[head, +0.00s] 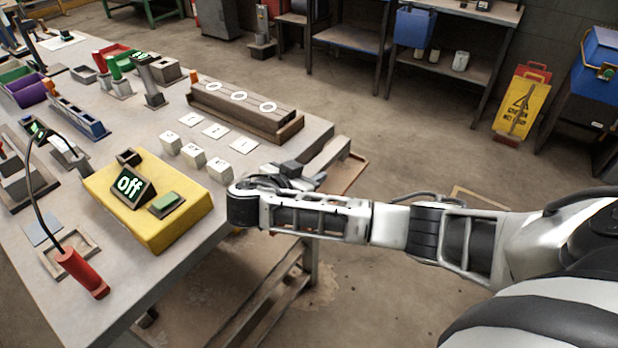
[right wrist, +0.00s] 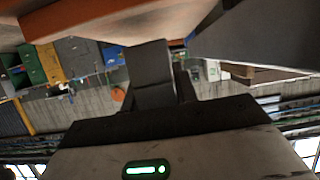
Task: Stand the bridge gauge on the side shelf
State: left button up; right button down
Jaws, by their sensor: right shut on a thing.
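My right gripper (head: 305,178) is at the table's right edge, by the side shelf (head: 348,172), a small brown ledge beside the table. It is shut on a grey piece, which I take to be the bridge gauge; the hand and fingers hide most of it, and its tilt and contact with the shelf cannot be told. In the right wrist view the dark fingers (right wrist: 152,75) are close together, with the orange-brown shelf (right wrist: 110,20) close above them. My left gripper is not in view.
The table holds a yellow box (head: 190,222) reading "off", several white lettered blocks (head: 193,156), a long wooden holder (head: 240,115) with white rings and a red-handled tool (head: 82,272). A yellow floor sign (head: 522,105) stands far off. The floor beyond the shelf is open.

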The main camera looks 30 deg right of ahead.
jog(key=shift+w+f, duration=0.1)
jog(key=shift+f, duration=0.75)
jog(key=shift+f, duration=0.15)
jog(key=c, duration=1.2)
grip_release()
jog(key=shift+o, duration=0.6)
